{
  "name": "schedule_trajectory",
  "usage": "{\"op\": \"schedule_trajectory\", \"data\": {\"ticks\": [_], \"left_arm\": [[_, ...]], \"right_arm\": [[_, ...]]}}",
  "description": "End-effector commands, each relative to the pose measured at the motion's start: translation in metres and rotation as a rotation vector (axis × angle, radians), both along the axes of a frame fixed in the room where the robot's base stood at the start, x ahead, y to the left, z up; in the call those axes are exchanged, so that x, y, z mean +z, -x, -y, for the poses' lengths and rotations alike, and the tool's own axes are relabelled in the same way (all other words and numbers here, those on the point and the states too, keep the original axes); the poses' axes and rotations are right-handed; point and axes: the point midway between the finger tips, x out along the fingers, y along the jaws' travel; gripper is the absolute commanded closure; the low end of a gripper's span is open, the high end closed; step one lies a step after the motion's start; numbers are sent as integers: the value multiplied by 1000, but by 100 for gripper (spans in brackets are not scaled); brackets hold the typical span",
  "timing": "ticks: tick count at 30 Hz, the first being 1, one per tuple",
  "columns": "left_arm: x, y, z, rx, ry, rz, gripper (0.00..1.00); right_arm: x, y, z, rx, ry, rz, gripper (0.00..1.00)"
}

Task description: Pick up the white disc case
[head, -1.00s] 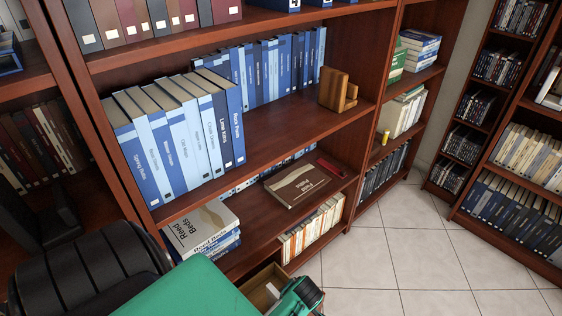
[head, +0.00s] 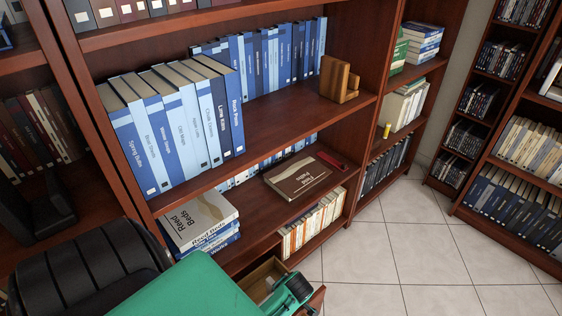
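I cannot clearly make out a white disc case. A small pale item (head: 270,283) shows in the open drawer (head: 262,270) at the bottom centre of the head view. It is partly covered by a green and black part, and I cannot tell whether it is the case. Neither gripper's fingertips show in the head view.
The tall bookshelf (head: 270,130) holds several rows of books. A brown book (head: 298,178) lies flat on its lower shelf beside a red item (head: 331,161). A wooden bookend (head: 338,80) stands above. A stack of books (head: 200,222) is lower left. Tiled floor (head: 400,245) at right is clear.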

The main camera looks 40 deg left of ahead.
Motion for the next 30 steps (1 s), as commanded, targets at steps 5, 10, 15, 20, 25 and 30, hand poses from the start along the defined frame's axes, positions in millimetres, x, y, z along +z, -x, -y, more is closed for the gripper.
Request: {"op": "schedule_trajectory", "data": {"ticks": [5, 10, 15, 20, 25, 30], "left_arm": [[0, 0, 0, 0, 0, 0, 56], [-1, 0, 0, -1, 0, -1, 56], [-2, 0, 0, -1, 0, -1, 80], [-2, 0, 0, -1, 0, -1, 100], [-2, 0, 0, 0, 0, -1, 100], [-2, 0, 0, 0, -1, 0, 100]], "right_arm": [[0, 0, 0, 0, 1, -3, 68], [2, 0, 0, 0, 1, -3, 68], [1, 0, 0, 0, 1, -4, 68], [1, 0, 0, 0, 1, -4, 68], [1, 0, 0, 0, 1, -4, 68], [0, 0, 0, 0, 1, -4, 68]]}}
